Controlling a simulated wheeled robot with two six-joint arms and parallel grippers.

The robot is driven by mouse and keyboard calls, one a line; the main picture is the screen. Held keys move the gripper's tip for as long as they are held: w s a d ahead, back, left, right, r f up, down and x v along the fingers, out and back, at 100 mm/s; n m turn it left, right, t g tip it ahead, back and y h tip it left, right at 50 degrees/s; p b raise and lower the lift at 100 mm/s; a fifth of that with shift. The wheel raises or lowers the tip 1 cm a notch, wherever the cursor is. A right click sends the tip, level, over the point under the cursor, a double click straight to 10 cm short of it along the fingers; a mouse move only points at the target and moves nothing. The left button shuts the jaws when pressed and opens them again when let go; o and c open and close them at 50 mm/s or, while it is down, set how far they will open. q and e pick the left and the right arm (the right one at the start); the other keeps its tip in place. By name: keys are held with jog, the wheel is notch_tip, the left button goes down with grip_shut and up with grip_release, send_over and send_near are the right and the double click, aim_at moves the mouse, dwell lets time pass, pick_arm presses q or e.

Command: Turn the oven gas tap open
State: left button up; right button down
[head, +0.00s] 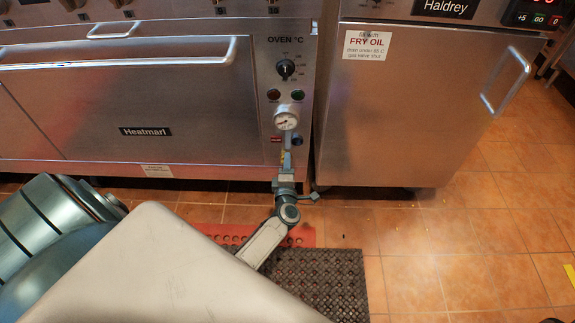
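The oven (190,100) is a steel range front marked Heatmarl, with a black OVEN °C dial (286,68) on its right panel. Below the dial are two small round indicators and a round white gauge (286,121). My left gripper (288,160) is at the panel's lower end, just under the gauge, pointing toward the oven. The finger gap is too small to read. My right gripper is out of view.
A steel fryer cabinet (420,110) marked Haldrey stands right of the oven, with a FRY OIL label and a bar handle (506,82). A dark perforated mat (335,280) and a red mat (305,236) lie on the tiles.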

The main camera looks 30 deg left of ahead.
pick_arm(q)
jog(key=shift+o, duration=1.3)
jog(key=p+v, duration=0.2)
jog(key=v, duration=0.9)
jog(key=shift+a, duration=0.15)
